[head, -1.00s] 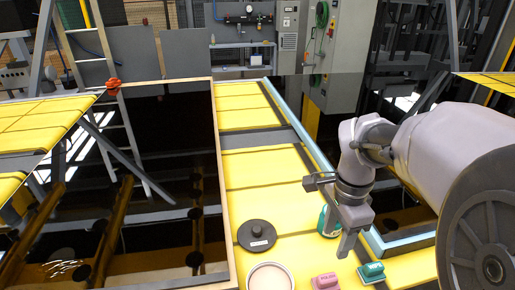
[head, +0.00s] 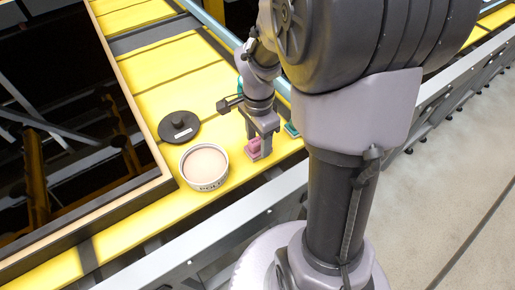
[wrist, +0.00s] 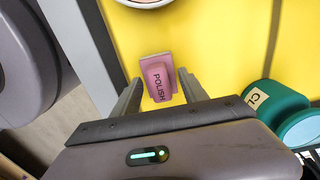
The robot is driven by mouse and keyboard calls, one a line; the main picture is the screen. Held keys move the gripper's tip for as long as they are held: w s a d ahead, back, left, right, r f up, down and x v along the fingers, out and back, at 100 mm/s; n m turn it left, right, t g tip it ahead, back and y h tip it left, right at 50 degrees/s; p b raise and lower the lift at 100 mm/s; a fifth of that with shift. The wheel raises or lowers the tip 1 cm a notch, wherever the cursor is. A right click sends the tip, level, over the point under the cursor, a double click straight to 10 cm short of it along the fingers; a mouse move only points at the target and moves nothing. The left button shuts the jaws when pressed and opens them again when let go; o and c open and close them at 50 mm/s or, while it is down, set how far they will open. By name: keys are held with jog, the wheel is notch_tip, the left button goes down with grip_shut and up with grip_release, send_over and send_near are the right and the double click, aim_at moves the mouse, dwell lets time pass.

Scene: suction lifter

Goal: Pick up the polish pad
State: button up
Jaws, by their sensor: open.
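The polish pad (wrist: 159,80) is a pink block on a paler pink base, labelled POLISH in the wrist view. It lies on the yellow surface. In the head view the polish pad (head: 254,147) is partly hidden by my gripper (head: 260,148). In the wrist view my gripper (wrist: 156,84) is open, with one finger on each side of the pad's near end. The jaws hold nothing. I cannot tell whether a finger touches the pad.
A round tan-topped tin (head: 204,167) and a black lidded disc (head: 179,127) stand left of the pad. A teal block (head: 292,130) lies to its right. A labelled teal container (wrist: 272,106) is close to my right finger. A dark framed opening (head: 70,110) lies further left.

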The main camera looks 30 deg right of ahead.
jog(key=shift+r, duration=0.15)
jog(key=shift+c, duration=1.1)
jog(key=c, duration=0.8)
